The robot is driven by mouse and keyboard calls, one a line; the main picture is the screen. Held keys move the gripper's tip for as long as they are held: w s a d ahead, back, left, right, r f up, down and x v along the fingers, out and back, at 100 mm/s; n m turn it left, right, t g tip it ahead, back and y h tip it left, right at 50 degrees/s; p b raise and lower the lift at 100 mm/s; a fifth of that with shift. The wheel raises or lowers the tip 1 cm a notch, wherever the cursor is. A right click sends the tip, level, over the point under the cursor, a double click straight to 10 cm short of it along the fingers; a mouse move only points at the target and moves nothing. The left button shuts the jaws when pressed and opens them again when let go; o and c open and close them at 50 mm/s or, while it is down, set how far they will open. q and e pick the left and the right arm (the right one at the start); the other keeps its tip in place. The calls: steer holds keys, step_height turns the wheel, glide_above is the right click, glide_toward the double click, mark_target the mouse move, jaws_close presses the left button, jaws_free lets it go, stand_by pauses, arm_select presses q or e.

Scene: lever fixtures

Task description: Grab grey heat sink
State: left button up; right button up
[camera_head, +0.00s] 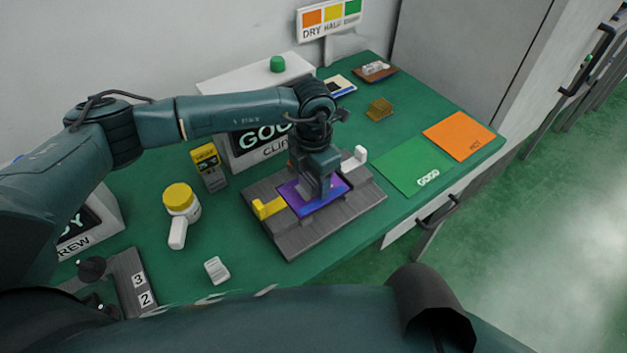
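A small light grey ribbed block (216,270), which looks like the grey heat sink, lies on the green table near its front edge, apart from any gripper. My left gripper (318,190) points down over a purple board (333,200) in a dark grey fixture (313,234). Its fingertips are hard to make out, and I cannot tell whether they are open or touching the board. The gripper hides the middle of the board. My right gripper is not in view.
The fixture has a yellow lever (268,208) and a white lever (354,158). A gold finned block (379,109) stands behind. Green (408,163) and orange (459,136) mats lie right.

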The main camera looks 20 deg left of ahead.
arm_select(q)
steer(key=c, duration=0.8)
steer(key=shift+r, duration=0.1)
